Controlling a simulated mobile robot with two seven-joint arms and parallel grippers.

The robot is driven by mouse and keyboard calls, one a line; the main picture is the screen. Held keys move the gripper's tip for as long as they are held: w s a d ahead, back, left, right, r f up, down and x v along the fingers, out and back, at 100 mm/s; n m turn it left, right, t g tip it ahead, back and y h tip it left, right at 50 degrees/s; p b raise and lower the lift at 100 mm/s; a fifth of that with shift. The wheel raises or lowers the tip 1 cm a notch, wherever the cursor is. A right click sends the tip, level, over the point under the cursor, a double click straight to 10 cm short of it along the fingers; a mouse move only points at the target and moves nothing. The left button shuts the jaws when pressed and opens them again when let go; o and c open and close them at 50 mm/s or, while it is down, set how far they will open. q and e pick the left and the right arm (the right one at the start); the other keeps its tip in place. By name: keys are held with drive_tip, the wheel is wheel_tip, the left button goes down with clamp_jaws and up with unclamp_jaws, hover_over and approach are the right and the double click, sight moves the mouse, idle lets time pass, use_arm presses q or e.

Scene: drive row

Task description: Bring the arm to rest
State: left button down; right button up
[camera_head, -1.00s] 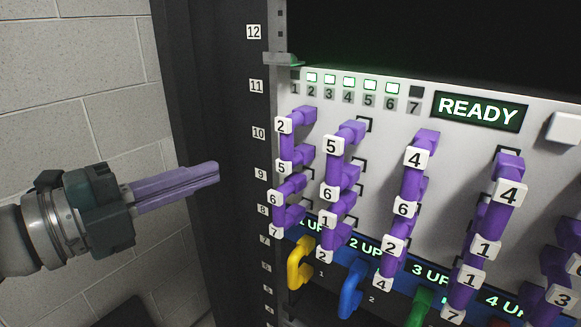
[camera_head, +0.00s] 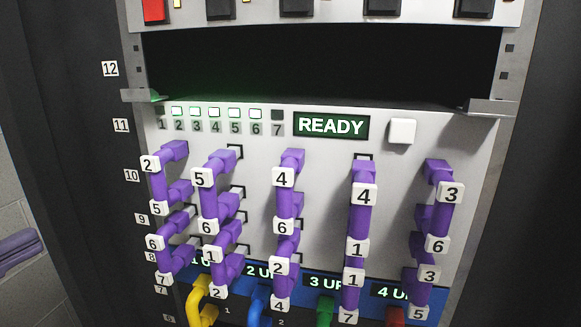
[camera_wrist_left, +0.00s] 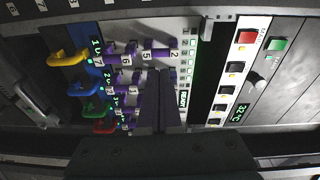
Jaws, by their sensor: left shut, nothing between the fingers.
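My left gripper (camera_head: 20,248) shows only as purple fingers at the left edge of the head view, beside the rack's dark left post and apart from the panel. Its fingers (camera_wrist_left: 158,103) are together and empty in the left wrist view, pointing toward the rack. The rest of the left arm is outside the head view. My right gripper is not in view. The light panel (camera_head: 330,200) carries columns of purple numbered links (camera_head: 291,185) and a lit READY display (camera_head: 331,125).
Yellow (camera_head: 197,300), blue (camera_head: 258,305) and green (camera_head: 325,310) handles stick out below the panel. A dark open slot (camera_head: 320,65) lies above it. An upper unit has a red button (camera_head: 154,10) and black switches. A pale block wall (camera_head: 30,290) stands at the left.

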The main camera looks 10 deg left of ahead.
use_arm(q)
wheel_tip(320, 180, down, 7)
drive_tip(key=s+n+g+y, duration=0.2)
drive_tip(key=n+g+y, duration=0.5)
drive_tip(key=n, duration=0.8)
drive_tip(key=s+d+f+n+g+h, duration=0.3)
drive_tip(key=s+d+f+g, duration=0.25)
drive_tip(key=s+d, duration=0.55)
wheel_tip(320, 180, up, 34)
drive_tip(key=g+p, duration=0.1)
drive_tip(key=p, duration=3.2)
drive_tip(key=shift+s, duration=0.2)
drive_tip(key=shift+a+f, duration=0.1)
